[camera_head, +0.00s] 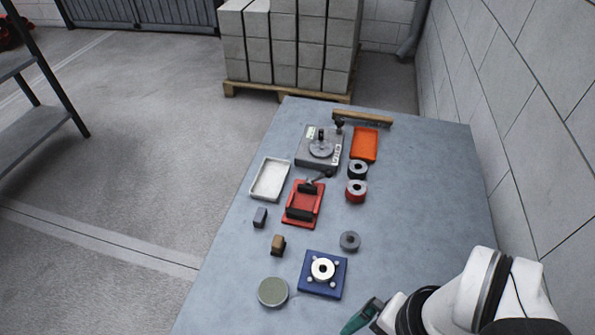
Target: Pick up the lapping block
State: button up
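I cannot tell for sure which thing is the lapping block. A small dark grey block (260,217) stands on the left side of the grey table. A tan block with a dark base (278,244) stands just in front of it. A round grey-green disc with a pale rim (272,292) lies nearer still, left of a blue plate. My gripper (357,320) shows only in part at the bottom edge, with a teal finger pointing left. It is right of and apart from all three. Whether it is open or shut does not show.
The blue plate (310,282) bears a pale ring. A grey ring (350,241), red fixture (303,213), white tray (269,180), orange tray (365,144), grey machine plate (304,157) and black and red rings (356,190) stand farther back. The table's right side (435,200) is clear.

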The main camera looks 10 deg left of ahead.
dwell(0.4)
jog(key=shift+c, duration=1.2)
jog(key=m+h, duration=0.2)
jog(key=m, duration=1)
send_over(277, 240)
notch_tip(277, 240, down, 6)
notch_tip(277, 240, down, 15)
jog(key=shift+f, duration=0.2)
grip_shut()
